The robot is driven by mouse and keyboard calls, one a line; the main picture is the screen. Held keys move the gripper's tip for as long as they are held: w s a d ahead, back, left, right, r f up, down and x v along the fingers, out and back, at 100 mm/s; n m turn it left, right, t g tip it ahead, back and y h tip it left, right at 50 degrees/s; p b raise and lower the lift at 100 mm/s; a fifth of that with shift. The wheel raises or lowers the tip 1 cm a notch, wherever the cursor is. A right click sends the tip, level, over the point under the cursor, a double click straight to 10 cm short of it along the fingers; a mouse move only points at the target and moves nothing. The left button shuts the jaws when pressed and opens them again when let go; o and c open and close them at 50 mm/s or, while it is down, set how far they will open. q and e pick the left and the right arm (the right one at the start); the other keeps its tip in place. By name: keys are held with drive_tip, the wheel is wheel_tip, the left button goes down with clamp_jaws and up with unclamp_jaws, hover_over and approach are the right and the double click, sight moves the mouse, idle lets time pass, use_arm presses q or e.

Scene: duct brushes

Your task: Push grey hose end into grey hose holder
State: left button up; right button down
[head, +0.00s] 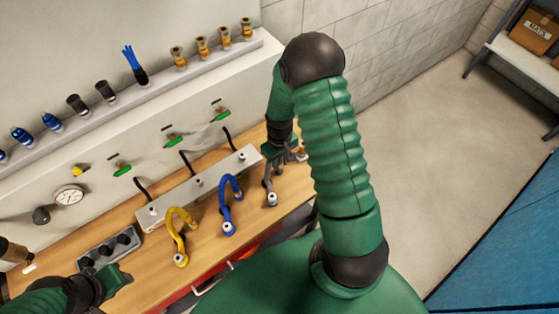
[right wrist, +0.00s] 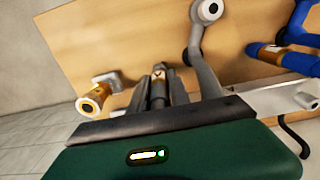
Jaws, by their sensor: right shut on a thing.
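My right gripper (head: 274,156) is over the right end of the workbench, beside the grey hose (head: 269,186). In the right wrist view, its fingers (right wrist: 157,90) are shut on the grey hose end (right wrist: 158,78), a dark cylinder with a pale tip. The grey hose (right wrist: 204,68) curves up behind the fingers to a round base fitting. A pale bracket with a gold-ringed cylinder (right wrist: 94,98), which looks like the grey hose holder, stands left of the hose end, apart from it. My left gripper (head: 118,280) is at the lower left; its jaws are unclear.
A blue hose (head: 227,200) and a yellow hose (head: 178,232) stand left of the grey one, in front of a metal bar (head: 190,190). A dark-knobbed panel (head: 108,247) lies further left. A shelf (head: 190,75) of brushes and fittings runs above.

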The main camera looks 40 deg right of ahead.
drive_tip(key=shift+f+b, duration=0.35)
drive_tip(key=shift+f, duration=0.1)
drive_tip(key=c, duration=1.1)
unclamp_jaws()
drive_tip(key=shift+c, duration=0.2)
wheel_tip(320, 180, up, 17)
drive_tip(key=b, duration=0.1)
drive_tip(key=shift+f, duration=0.15)
